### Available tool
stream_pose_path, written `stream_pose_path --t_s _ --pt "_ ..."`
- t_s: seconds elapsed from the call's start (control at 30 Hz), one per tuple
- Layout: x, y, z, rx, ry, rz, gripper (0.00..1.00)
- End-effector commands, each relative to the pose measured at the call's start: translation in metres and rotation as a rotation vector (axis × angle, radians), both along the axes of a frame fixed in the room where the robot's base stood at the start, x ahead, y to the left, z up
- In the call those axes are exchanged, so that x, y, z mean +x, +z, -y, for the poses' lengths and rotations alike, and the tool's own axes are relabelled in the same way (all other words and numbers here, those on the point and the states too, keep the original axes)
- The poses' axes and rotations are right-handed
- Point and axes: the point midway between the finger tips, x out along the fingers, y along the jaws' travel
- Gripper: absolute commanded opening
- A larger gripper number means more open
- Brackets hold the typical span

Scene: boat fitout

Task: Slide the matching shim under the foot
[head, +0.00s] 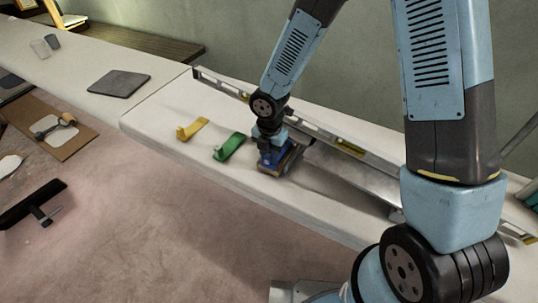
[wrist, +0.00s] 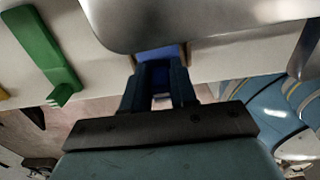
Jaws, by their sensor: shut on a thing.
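My gripper (head: 271,148) is low over the white bench and shut on a blue shim (head: 277,157). In the wrist view the blue shim (wrist: 158,52) shows between the fingers, its far end at the edge of a large pale metal piece (wrist: 190,22). I cannot tell whether the shim is under that piece. A green shim (head: 229,147) lies on the bench to the left of my gripper, and it also shows in the wrist view (wrist: 45,50). A yellow shim (head: 192,130) lies further left. The foot's underside is hidden.
A long spirit level (head: 348,147) runs along the bench behind my gripper, with a grey metal plate (head: 350,175) before it. A dark grey mat (head: 119,83) lies to the left. A black-handled tool (head: 35,202) and a brown board (head: 28,120) lie on the left.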

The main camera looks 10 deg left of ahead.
Motion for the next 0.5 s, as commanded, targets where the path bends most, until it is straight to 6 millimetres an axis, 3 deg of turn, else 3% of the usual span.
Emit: stream_pose_path --t_s 0.13,0.17,0.43,0.5 --pt "0.0 0.0 0.0 0.0 0.0 0.0 0.0" --pt "0.0 0.0 0.0 0.0 0.0 0.0 0.3" --pt "-0.0001 -0.0001 0.0001 0.0 0.0 0.0 0.56" --pt "-0.0001 -0.0001 0.0001 0.0 0.0 0.0 0.57"
